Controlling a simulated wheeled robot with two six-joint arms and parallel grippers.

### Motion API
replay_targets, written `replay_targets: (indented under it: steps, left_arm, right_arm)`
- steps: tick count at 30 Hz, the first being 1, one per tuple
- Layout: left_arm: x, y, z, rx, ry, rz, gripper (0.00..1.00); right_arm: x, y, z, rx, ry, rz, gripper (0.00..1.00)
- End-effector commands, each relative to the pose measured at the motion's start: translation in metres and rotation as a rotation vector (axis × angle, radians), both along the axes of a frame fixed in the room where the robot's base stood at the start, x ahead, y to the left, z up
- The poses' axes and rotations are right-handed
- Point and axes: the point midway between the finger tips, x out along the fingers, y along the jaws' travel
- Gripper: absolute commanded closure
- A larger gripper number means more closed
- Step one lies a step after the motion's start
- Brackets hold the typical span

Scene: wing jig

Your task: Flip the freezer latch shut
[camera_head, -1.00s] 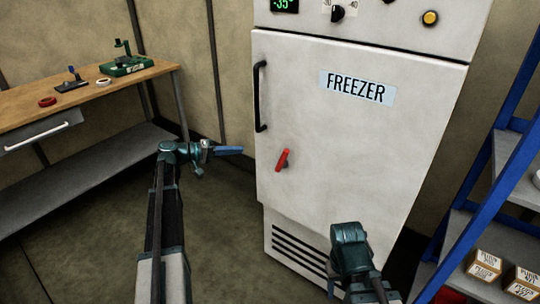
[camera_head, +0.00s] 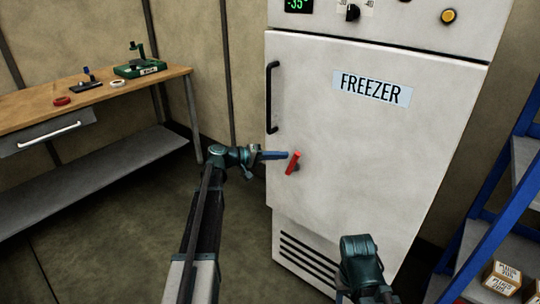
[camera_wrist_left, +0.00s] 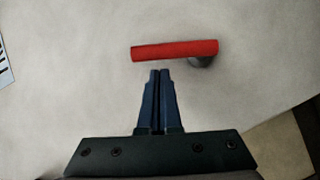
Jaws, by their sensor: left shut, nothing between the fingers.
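The white freezer (camera_head: 380,150) stands with its door closed against the body. Its red latch handle (camera_head: 293,163) sits low on the left side of the door, tilted from upper right to lower left. In the left wrist view the red latch handle (camera_wrist_left: 175,50) lies crosswise just ahead of my fingers, with its dark pivot at the right end. My left gripper (camera_head: 286,155) is shut and empty, its blue fingertips close beside the latch. The fingertips (camera_wrist_left: 160,72) show a small gap to the handle in the wrist view. My right arm shows at the bottom, but its fingers are hidden.
A black door handle (camera_head: 271,97) is above the latch. A wooden workbench (camera_head: 110,95) with small tools and a drawer stands at left. A blue shelf rack (camera_head: 500,190) with boxes stands at right. Floor is open between bench and freezer.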

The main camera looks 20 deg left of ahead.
Motion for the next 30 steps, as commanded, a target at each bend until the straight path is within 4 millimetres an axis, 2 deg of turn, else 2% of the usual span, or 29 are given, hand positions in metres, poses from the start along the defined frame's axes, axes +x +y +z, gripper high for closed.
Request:
replay_targets:
  steps: [5, 16, 30]
  left_arm:
    - [-0.001, -0.009, -0.003, 0.0, 0.0, -0.001, 1.0]
    - [-0.001, -0.009, -0.003, 0.001, 0.0, 0.0, 1.0]
    - [-0.004, -0.015, -0.002, 0.075, -0.028, -0.001, 1.0]
  right_arm:
    - [0.0, 0.0, -0.003, 0.0, 0.0, 0.0, 0.48]
    - [0.0, 0.0, -0.003, 0.0, 0.0, 0.0, 0.48]
    - [0.0, 0.0, 0.007, 0.0, 0.0, 0.0, 0.48]
